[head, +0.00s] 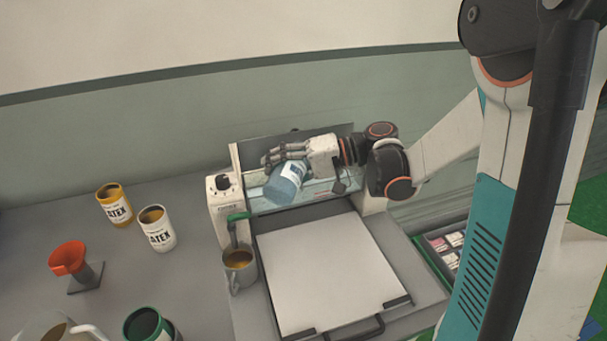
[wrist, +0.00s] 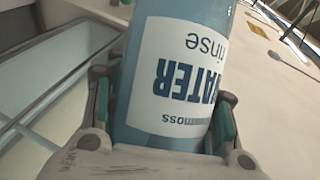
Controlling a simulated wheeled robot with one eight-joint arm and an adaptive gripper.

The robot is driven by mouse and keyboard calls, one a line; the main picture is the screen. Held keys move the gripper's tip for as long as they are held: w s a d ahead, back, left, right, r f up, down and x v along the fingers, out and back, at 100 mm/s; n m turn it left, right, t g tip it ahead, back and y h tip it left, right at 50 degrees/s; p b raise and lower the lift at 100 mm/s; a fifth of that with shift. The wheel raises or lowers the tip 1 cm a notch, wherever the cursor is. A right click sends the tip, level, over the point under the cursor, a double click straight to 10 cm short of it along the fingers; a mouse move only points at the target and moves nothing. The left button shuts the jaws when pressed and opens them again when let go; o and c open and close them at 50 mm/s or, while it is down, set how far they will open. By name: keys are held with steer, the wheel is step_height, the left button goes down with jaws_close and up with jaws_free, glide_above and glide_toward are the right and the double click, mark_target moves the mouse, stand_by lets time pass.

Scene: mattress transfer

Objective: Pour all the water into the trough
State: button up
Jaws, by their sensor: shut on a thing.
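A blue bottle (head: 284,184) with a white label is held tilted, lower end to the left, over the trough (head: 322,188) at the back of the white machine. In the wrist view the bottle (wrist: 178,28) fills the middle, and its upside-down label reads "WATER" and "rinse". My gripper (head: 287,157) is shut around the bottle, with a teal-padded finger on each side of it in the wrist view (wrist: 163,110). The bottle's mouth is not clear in either view. I cannot tell whether water is flowing.
A white flat bed (head: 325,270) lies in front of the trough. A mug (head: 240,268) stands under a green spout (head: 238,216) at its left. Yellow (head: 115,205) and white (head: 157,228) latex cans, an orange funnel (head: 70,258) and a green-rimmed can (head: 147,325) stand further left.

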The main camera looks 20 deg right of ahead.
steer(key=shift+w+d+b, duration=0.1)
steer(key=shift+w+b, duration=0.05)
steer(key=shift+b, duration=0.15)
stand_by(0.5)
steer(key=shift+f+m+g+y+b, duration=0.3)
steer(key=shift+m+y+b, duration=0.3)
steer(key=shift+m+b, duration=0.25)
stand_by(1.6)
steer(key=shift+w+d+r+m+y+b, duration=0.15)
steer(key=shift+r+m+y+b, duration=0.25)
steer(key=shift+r+m, duration=0.25)
stand_by(1.7)
steer(key=shift+f, duration=0.1)
steer(key=shift+a+f+n+h+p, duration=0.2)
steer(key=shift+f+n+h+p, duration=0.2)
steer(key=shift+n+p, duration=0.3)
steer(key=shift+s+r+n+h+p, duration=0.2)
steer(key=shift+r+n+h+p, duration=0.25)
steer(key=shift+p, duration=0.35)
steer(key=shift+f+n, duration=0.3)
steer(key=shift+n, duration=0.05)
